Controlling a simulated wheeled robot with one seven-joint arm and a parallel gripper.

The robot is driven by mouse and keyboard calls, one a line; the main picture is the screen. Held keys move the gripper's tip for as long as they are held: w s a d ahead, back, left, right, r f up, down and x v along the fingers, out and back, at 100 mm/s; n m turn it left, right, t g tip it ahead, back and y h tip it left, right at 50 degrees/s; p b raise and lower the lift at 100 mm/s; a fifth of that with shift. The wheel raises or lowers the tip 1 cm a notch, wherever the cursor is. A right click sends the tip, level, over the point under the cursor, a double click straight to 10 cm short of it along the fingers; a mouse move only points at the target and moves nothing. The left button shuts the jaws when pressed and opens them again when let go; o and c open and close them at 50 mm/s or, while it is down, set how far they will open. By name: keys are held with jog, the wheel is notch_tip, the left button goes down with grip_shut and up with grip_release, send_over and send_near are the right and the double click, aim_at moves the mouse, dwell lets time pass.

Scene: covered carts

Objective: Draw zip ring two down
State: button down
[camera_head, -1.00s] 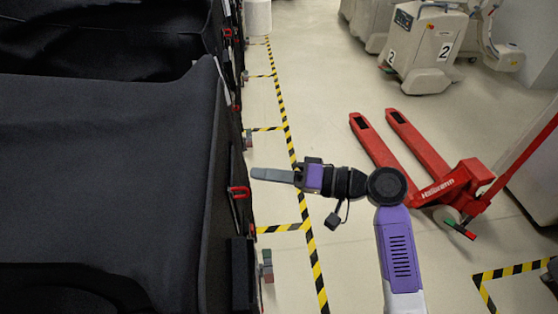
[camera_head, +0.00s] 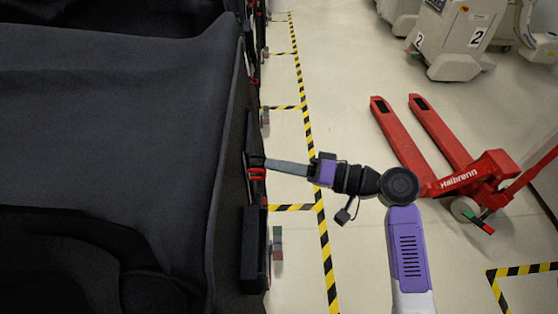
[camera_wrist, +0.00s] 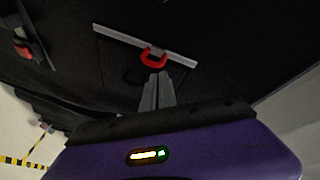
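A red zip ring (camera_wrist: 154,59) hangs from a pale zip bar (camera_wrist: 140,42) on the dark cover in the wrist view. In the head view the red ring (camera_head: 257,173) is on the side of the near covered cart (camera_head: 120,130). My gripper (camera_wrist: 157,74) points at the cover with its two grey fingers together. The fingertips are right below the ring's lower edge in the wrist view; I cannot tell whether they touch it. In the head view my gripper (camera_head: 268,163) reaches the cover beside the ring. No number shows on the ring.
Another red zip pull (camera_wrist: 24,49) is at the upper left of the wrist view. A red pallet jack (camera_head: 440,165) stands on the floor to the right, with a grey machine (camera_head: 452,42) behind it. Striped floor tape (camera_head: 308,135) runs beside the carts.

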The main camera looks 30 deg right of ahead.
notch_tip(320, 180, down, 9)
jog(key=b, duration=0.5)
jog(key=shift+b, duration=0.35)
jog(key=shift+r, duration=0.15)
